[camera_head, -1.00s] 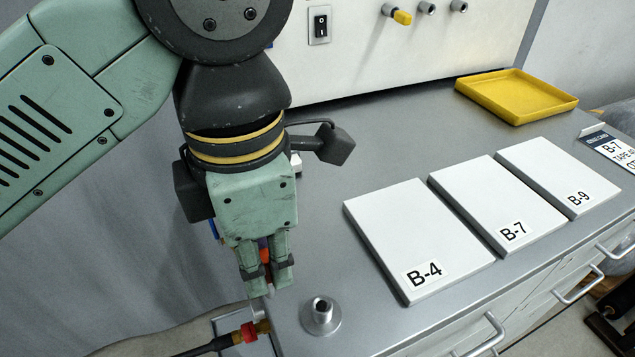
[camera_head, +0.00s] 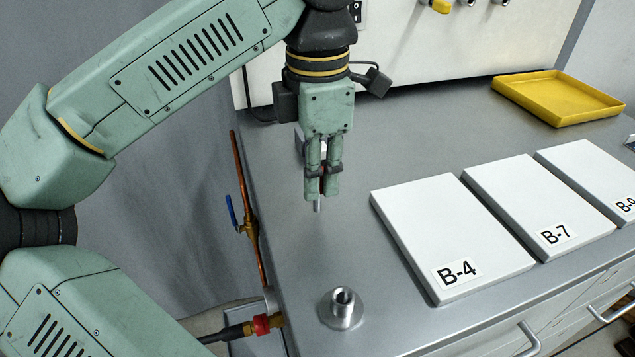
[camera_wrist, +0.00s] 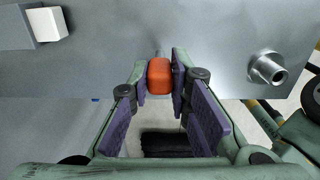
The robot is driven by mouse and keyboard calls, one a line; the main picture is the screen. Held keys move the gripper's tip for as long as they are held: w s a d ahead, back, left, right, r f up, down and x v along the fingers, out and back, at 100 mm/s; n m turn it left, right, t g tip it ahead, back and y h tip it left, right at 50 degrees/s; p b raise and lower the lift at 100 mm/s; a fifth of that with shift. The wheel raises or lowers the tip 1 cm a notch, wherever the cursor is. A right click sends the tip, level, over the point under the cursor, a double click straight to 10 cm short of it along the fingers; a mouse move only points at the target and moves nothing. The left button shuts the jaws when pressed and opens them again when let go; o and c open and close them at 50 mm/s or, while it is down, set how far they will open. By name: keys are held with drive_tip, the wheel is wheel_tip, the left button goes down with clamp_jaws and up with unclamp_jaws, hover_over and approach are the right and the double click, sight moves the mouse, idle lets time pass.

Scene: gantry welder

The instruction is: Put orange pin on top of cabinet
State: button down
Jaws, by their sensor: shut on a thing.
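The orange pin (camera_wrist: 159,77) sits between the purple pads of my gripper (camera_wrist: 160,75) in the wrist view, its orange head uppermost. In the head view my gripper (camera_head: 321,190) points down over the left part of the grey cabinet top (camera_head: 400,325), and the pin's metal shank (camera_head: 317,205) sticks out below the fingertips. The fingers mostly hide the head of the pin there. The shank looks clear of the surface, though the exact gap is hard to tell.
A metal socket (camera_head: 342,308) stands near the front left corner. White plates B-4 (camera_head: 440,225), B-7 (camera_head: 530,200) and B-9 (camera_head: 590,175) lie to the right. A yellow tray (camera_head: 558,105) is at the back. A copper pipe with a blue-handled valve (camera_head: 240,215) runs along the left edge.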

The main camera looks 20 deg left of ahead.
drive_tip(key=shift+f, duration=0.2)
drive_tip(key=shift+f, duration=0.1)
drive_tip(key=shift+f, duration=0.15)
drive_tip(key=c, duration=1.5)
unclamp_jaws()
wheel_tip(320, 180, up, 8)
drive_tip(key=p, duration=0.6)
